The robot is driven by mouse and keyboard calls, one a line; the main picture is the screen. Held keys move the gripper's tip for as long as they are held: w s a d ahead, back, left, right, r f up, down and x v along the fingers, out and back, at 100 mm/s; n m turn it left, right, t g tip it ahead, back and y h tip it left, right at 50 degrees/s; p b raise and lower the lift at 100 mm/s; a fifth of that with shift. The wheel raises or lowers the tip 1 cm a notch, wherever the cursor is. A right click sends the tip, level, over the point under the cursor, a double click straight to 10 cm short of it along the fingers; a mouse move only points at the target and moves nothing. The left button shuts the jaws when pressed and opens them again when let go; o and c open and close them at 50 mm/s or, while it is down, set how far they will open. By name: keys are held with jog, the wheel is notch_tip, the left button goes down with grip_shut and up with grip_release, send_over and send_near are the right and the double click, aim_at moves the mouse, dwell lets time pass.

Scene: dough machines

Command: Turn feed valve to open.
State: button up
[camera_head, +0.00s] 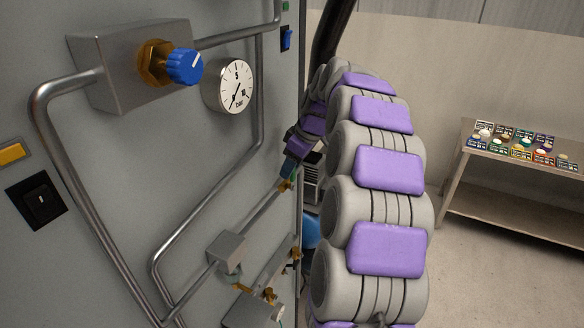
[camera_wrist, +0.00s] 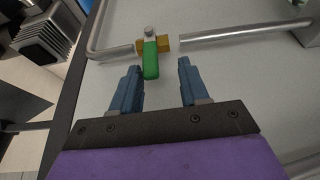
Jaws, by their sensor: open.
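A valve with a green lever handle (camera_wrist: 151,60) and a brass body (camera_wrist: 165,44) sits in a steel pipe line in the wrist view. The handle points toward my gripper, across the pipe line. My gripper (camera_wrist: 159,67) is open, and the handle's near end appears between its fingertips, closer to the left one. I see no clear contact. In the head view my gripper (camera_head: 294,158) is small, beside the brass fitting (camera_head: 286,186) near the panel's right edge. No label naming the feed valve is readable.
The grey panel also carries a blue knob (camera_head: 185,66), a round gauge (camera_head: 229,85), a black switch (camera_head: 37,200) and bent steel pipes (camera_head: 90,215). Lower brass valves (camera_head: 268,294) sit below. A shelf table (camera_head: 525,160) with small labelled items stands at the right, with open floor before it.

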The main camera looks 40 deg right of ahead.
jog(key=shift+x, duration=0.85)
jog(key=shift+d+f, duration=0.1)
jog(key=shift+d, duration=0.8)
jog(key=shift+c, duration=0.2)
jog(key=shift+a, duration=0.55)
jog(key=c, duration=0.6)
jog(key=shift+d, duration=0.15)
grip_shut()
